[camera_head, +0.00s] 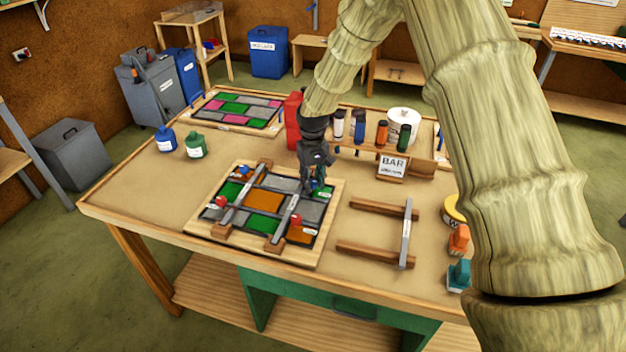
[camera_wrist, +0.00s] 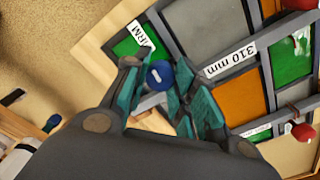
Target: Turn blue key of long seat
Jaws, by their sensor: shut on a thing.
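The leaded panel (camera_head: 262,200) lies on its board on the bench, with green, orange and grey panes. Two grey bars cross it, the left bar (camera_head: 245,190) and the right bar (camera_head: 286,217), carrying small red and blue keys. My gripper (camera_head: 317,186) points down at the far end of the right bar. In the wrist view its teal-padded fingers (camera_wrist: 158,84) are shut on a blue key (camera_wrist: 159,74), whose round top shows between them. A label reading "310 mm" (camera_wrist: 231,60) lies beside it. The fingers hide the key's lower part.
A wooden rack with bottles and a BAR sign (camera_head: 392,166) stands right of my gripper. A wooden frame with a grey bar (camera_head: 406,232) lies right of the panel. A second coloured panel (camera_head: 238,109) lies behind. The front left bench is clear.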

